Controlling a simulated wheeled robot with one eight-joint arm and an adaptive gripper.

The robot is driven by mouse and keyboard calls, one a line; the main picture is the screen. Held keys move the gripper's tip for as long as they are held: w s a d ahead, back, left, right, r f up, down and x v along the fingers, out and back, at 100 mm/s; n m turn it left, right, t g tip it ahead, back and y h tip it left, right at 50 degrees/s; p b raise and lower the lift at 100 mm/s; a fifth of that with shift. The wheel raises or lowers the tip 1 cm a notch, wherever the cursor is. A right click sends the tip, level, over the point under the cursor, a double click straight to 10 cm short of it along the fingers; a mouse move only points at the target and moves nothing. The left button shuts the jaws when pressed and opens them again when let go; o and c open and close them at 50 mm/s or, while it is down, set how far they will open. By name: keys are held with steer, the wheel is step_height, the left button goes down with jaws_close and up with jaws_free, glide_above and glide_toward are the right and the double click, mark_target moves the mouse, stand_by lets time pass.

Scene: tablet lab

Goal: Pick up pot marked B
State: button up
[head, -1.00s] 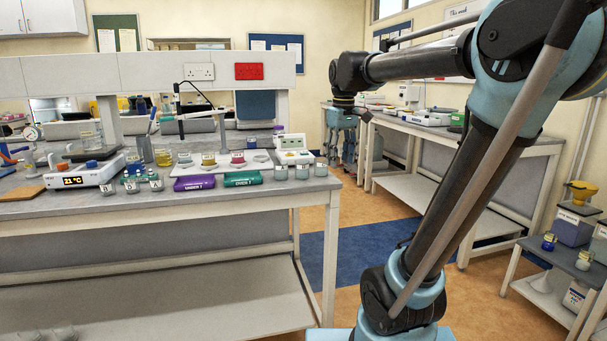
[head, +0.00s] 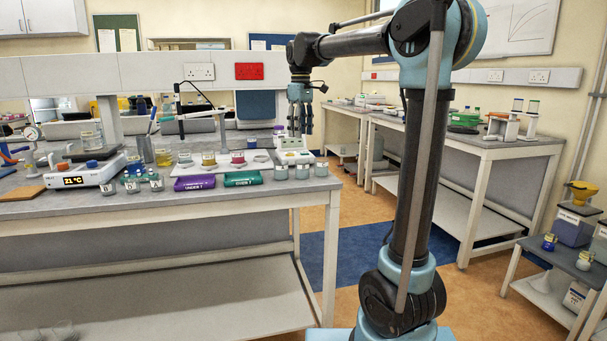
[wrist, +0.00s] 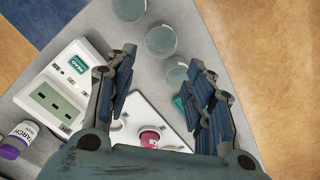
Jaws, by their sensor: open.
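My gripper (head: 300,118) hangs open and fingers-down above the right end of the bench, over the white meter (head: 293,154). In the wrist view my gripper (wrist: 165,85) is open, with nothing held between its fingers. Three small jars (head: 143,178) with letter labels stand at the front left of the bench; one seems marked V and one A, but the letters are too small to be sure. I cannot tell which pot is marked B. Three grey-topped pots (head: 302,170) stand at the right front corner, and round tops (wrist: 160,42) show beyond the fingers in the wrist view.
A white board (head: 215,166) holds several small coloured pots; a red one (wrist: 150,137) shows below the fingers. Purple (head: 194,183) and green (head: 242,179) trays lie in front. The bench's right edge is close to the grey-topped pots.

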mark_target(302, 166)
step_height(302, 166, down, 8)
steer(key=shift+r, duration=0.1)
steer(key=shift+s+d+f, duration=0.1)
steer(key=shift+d+f, duration=0.05)
steer(key=shift+f, duration=1.3)
steer(key=shift+d+f, duration=0.1)
steer(key=shift+f, duration=1.3)
steer(key=c, duration=0.7)
